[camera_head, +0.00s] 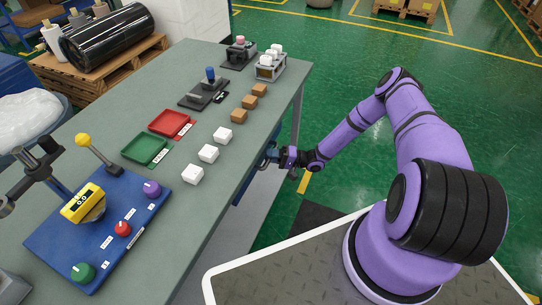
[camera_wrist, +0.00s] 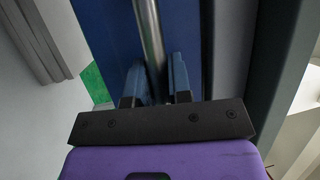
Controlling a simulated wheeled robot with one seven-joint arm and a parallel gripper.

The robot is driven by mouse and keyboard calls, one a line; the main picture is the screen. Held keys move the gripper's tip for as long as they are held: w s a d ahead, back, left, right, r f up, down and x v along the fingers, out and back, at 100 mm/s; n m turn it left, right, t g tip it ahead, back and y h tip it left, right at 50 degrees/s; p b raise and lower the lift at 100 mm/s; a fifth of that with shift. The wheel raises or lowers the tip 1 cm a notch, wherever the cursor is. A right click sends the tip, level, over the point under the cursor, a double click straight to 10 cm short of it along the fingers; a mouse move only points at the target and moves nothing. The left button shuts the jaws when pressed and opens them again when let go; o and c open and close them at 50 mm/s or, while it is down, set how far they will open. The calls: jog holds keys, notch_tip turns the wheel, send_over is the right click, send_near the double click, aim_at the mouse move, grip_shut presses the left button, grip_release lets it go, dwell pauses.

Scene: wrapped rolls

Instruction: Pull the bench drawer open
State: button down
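The bench drawer shows as a blue front (camera_wrist: 105,35) in the wrist view. Its silver bar handle (camera_wrist: 149,30) runs along that front, down the middle of the picture. My gripper (camera_wrist: 155,82) has its two blue fingers on either side of the bar. The frames do not settle whether the fingers touch the bar or stand a little apart from it. In the head view my gripper (camera_head: 268,156) is at the bench's right side, just below the top edge. There the drawer (camera_head: 243,184) is a small blue patch, mostly hidden by the bench top, and it looks shut.
The grey bench top (camera_head: 215,185) overhangs beside my gripper. It carries white blocks (camera_head: 208,153), brown blocks (camera_head: 249,102), red and green trays (camera_head: 145,149) and a blue control panel (camera_head: 75,235).

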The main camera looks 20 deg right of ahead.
jog(key=shift+d, duration=0.1)
jog(key=s+d, duration=2)
jog(key=shift+s, duration=0.1)
jog(key=c, duration=1.1)
grip_release()
jog(key=v, duration=1)
jog(key=shift+s+d, duration=0.2)
jog(key=shift+d, duration=0.2)
